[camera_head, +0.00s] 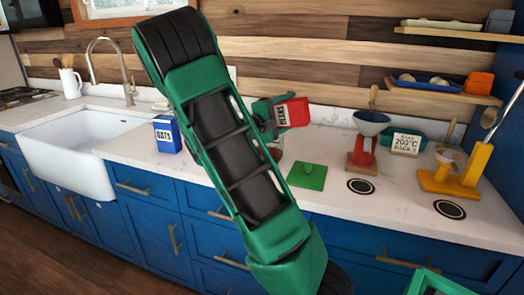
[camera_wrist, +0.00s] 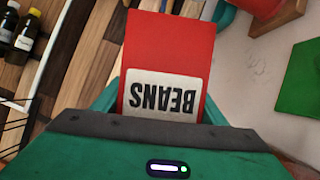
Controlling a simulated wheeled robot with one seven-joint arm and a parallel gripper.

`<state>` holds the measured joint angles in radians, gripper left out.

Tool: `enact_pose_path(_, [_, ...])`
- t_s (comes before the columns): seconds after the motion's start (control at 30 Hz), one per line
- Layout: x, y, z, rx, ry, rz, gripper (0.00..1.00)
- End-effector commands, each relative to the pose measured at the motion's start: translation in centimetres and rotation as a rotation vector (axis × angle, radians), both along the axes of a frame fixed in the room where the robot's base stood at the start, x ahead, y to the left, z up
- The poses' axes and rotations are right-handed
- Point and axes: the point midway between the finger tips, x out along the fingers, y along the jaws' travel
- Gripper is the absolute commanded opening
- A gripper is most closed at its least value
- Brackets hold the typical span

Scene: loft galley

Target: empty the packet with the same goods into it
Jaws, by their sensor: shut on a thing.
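My gripper (camera_head: 268,114) is shut on a red packet with a white BEANS label (camera_head: 292,112). It holds the packet tilted, above the counter and apart from it. In the wrist view the red packet (camera_wrist: 168,50) sticks out beyond the jaws, its label upside down. A blue packet labelled OATS (camera_head: 167,134) stands on the counter left of my arm. My arm hides part of the counter between the blue packet and a green board (camera_head: 307,175); a small reddish thing shows only in part there. No container marked for beans can be made out.
A red stand with a grey funnel bowl (camera_head: 372,122), a teal tray, a card reading 200°C (camera_head: 406,143) and a yellow stand (camera_head: 458,180) stand to the right. A white sink (camera_head: 75,150) is at left. A shelf with a blue tray (camera_head: 425,84) hangs above.

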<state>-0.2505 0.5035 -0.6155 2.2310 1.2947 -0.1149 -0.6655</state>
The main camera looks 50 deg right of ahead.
Motion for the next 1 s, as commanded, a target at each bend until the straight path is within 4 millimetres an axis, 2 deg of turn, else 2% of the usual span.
enact_pose_path(1.0, [0.39,0.11,0.44,-0.022,0.065,0.000,0.37])
